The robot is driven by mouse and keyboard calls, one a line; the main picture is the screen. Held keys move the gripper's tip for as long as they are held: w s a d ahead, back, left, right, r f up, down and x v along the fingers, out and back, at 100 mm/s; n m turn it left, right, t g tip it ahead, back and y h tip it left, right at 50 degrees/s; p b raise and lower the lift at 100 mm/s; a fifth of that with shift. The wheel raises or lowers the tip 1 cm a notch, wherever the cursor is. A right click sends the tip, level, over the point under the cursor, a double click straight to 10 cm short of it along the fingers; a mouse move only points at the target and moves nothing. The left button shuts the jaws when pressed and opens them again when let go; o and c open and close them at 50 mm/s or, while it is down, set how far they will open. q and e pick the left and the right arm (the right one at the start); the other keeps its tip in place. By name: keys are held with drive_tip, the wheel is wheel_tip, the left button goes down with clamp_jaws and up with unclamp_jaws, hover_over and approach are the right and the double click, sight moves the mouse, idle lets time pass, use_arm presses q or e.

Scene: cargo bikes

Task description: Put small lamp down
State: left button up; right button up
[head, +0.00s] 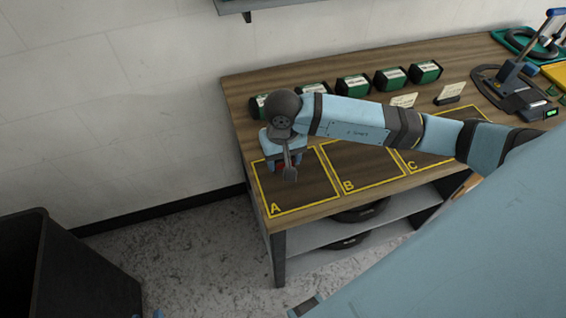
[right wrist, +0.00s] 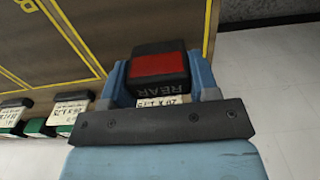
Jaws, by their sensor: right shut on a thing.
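The small lamp (right wrist: 158,75) is a black block with a red lens and the word REAR on it. In the right wrist view it sits between the two blue fingers of my right gripper (right wrist: 160,84), which is shut on it. In the head view my right gripper (head: 284,160) points down over square A (head: 298,203), near its back edge. I cannot tell whether the lamp touches the bench.
The wooden bench (head: 236,92) has yellow-outlined squares A, B (head: 365,177) and C. Several green-and-black boxes (head: 352,84) stand in a row behind them. A dark bin (head: 60,265) stands at lower left.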

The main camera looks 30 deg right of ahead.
wheel_tip(320, 180, down, 6)
drive_tip(key=shift+r+p, duration=0.15)
drive_tip(key=shift+p, duration=0.15)
drive_tip(key=shift+f, duration=0.25)
drive_tip(key=shift+f+b, duration=0.1)
drive_tip(key=shift+b, duration=0.2)
drive_tip(key=o, duration=1)
